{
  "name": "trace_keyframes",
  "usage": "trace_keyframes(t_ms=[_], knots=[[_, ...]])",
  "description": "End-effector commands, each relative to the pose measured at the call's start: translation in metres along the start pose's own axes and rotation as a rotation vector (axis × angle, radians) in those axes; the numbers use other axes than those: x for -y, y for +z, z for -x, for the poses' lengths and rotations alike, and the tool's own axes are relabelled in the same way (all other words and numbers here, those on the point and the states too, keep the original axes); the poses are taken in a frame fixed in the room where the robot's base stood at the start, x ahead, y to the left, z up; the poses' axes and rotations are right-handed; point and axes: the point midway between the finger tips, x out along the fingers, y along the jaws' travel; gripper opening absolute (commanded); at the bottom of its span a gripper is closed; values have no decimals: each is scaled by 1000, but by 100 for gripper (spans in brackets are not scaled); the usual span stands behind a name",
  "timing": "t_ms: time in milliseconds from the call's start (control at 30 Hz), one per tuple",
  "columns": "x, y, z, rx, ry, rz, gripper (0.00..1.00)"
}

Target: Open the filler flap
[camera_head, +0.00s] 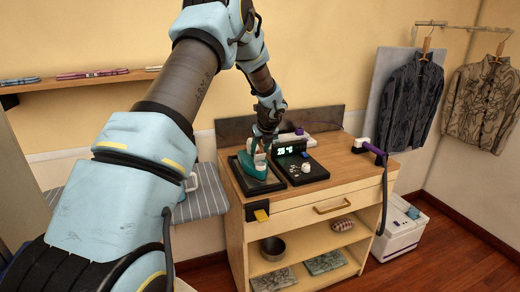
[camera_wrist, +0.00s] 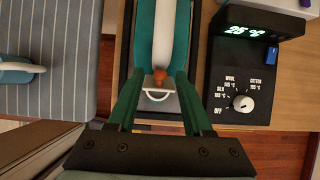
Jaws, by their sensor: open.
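A teal iron with a white handle sits on a dark rest (camera_head: 279,183) on the wooden cabinet top; the teal iron body (camera_head: 257,170) also shows in the wrist view (camera_wrist: 142,40). A small grey flap (camera_wrist: 160,103) with a white half-ring tab lies at the near end of the iron, beside an orange knob (camera_wrist: 160,76). I cannot tell whether the flap is fully closed. My gripper (camera_wrist: 161,78) is open, its green fingers on either side of the iron's end and flap. In the head view my gripper (camera_head: 262,150) is right above the iron and hides part of it.
A black control box (camera_wrist: 240,80) with a temperature display and dial stands close right of the iron. A striped board (camera_head: 200,200) with a teal-and-white handled item (camera_wrist: 16,69) is to the left. A purple-and-white steamer head (camera_head: 368,148) sits at the cabinet's right end.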

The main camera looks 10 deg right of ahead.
Motion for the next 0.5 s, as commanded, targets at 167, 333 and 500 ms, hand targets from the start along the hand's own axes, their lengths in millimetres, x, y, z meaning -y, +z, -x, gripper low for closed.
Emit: trace_keyframes(t_ms=[167,333,500], knots=[[0,0,1,1,-1,0,50],[1,1,15,3,-4,2,50],[1,1,46,5,-4,2,50]])
